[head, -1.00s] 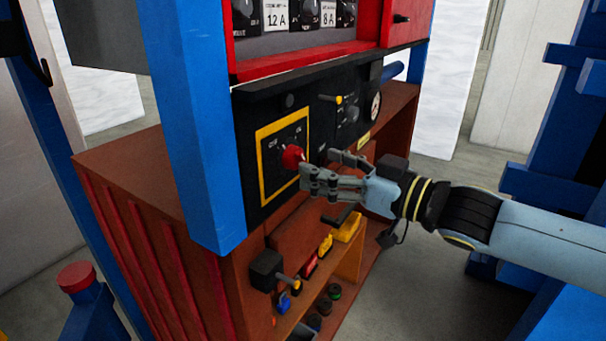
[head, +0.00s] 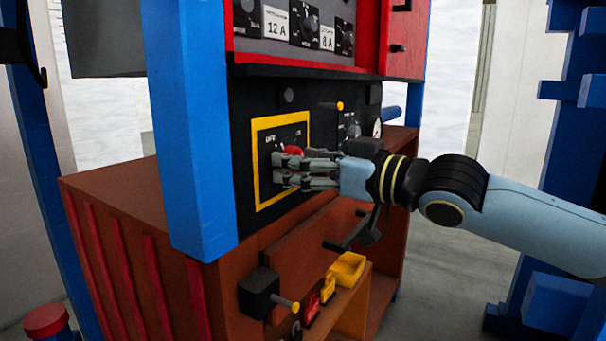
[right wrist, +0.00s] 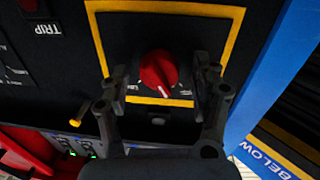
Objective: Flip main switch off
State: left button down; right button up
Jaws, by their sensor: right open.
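The main switch is a red rotary knob (head: 292,151) inside a yellow square frame (head: 257,165) on the black panel. The right wrist view shows the knob (right wrist: 159,72) with a white pointer line aimed down and slightly right in that picture. My right gripper (head: 277,169) is open in front of the knob and partly hides it in the head view. In the right wrist view its fingers (right wrist: 158,90) stand on both sides of the knob, with gaps between. My left gripper is not in view.
A blue post (head: 187,130) stands just left of the panel. A red-framed box with dials (head: 305,30) hangs above. Below, a brown cabinet (head: 130,230) carries a black lever block (head: 259,292) and a yellow bin (head: 347,269). A yellow-tipped toggle (head: 338,106) sits right of the frame.

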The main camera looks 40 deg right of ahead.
jog(key=shift+c, duration=0.4)
jog(key=c, duration=1.1)
jog(key=shift+f+n+b, duration=0.1)
jog(key=shift+n+b, duration=0.2)
jog(key=shift+n, duration=1.3)
jog(key=o, duration=1.2)
